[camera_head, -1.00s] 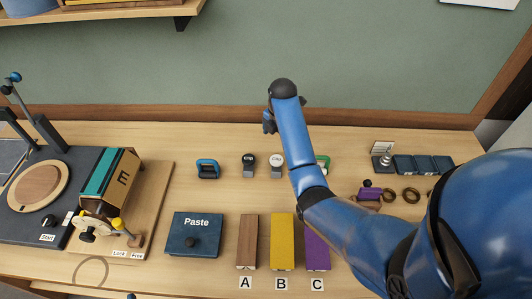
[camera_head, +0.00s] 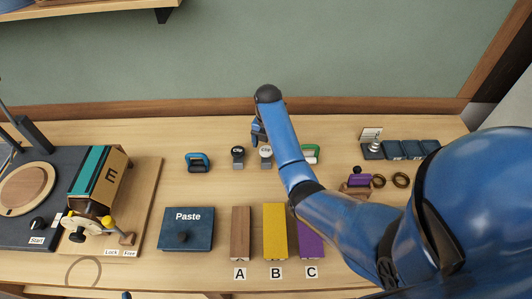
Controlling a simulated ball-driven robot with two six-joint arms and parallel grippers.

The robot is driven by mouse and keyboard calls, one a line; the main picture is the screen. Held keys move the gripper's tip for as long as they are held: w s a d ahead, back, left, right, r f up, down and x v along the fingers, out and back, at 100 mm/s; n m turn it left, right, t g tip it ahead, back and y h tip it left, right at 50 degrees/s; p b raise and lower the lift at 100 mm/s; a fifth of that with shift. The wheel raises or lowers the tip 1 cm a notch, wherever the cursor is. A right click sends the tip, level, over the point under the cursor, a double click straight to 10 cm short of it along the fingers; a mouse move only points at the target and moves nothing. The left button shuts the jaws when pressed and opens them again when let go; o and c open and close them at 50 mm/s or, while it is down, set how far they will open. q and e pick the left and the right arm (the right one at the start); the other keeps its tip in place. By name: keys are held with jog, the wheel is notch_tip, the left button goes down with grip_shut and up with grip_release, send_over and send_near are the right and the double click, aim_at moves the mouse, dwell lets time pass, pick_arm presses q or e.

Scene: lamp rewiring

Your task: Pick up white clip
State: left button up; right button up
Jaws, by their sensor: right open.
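The white clip (camera_head: 265,152) stands on the table as a small grey piece with a round white top. A similar clip with a black top (camera_head: 238,152) stands just to its left. My right gripper (camera_head: 258,137) is open and empty, just behind and above the white clip, with its fingers pointing down. My right forearm passes close to the right of the white clip. Whether the fingers touch the clip cannot be told from this angle.
A blue-handled piece (camera_head: 198,162) lies further left and a green-handled one (camera_head: 311,154) is partly behind my arm. In front are the Paste box (camera_head: 187,230) and brown, yellow and purple blocks (camera_head: 275,225). Table between these rows is clear.

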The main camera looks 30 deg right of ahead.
aim_at(266, 150)
jog(key=shift+a+f+p, duration=0.1)
jog(key=shift+f+p, duration=0.2)
jog(key=shift+f, duration=0.25)
jog(key=f, duration=0.3)
jog(key=shift+w+p, duration=0.3)
jog(key=shift+w, duration=0.05)
jog(key=shift+f, duration=0.55)
jog(key=shift+s, duration=0.1)
jog(key=shift+c, duration=0.4)
jog(key=c, duration=1)
jog(key=shift+c, duration=0.2)
jog(key=shift+r, duration=0.15)
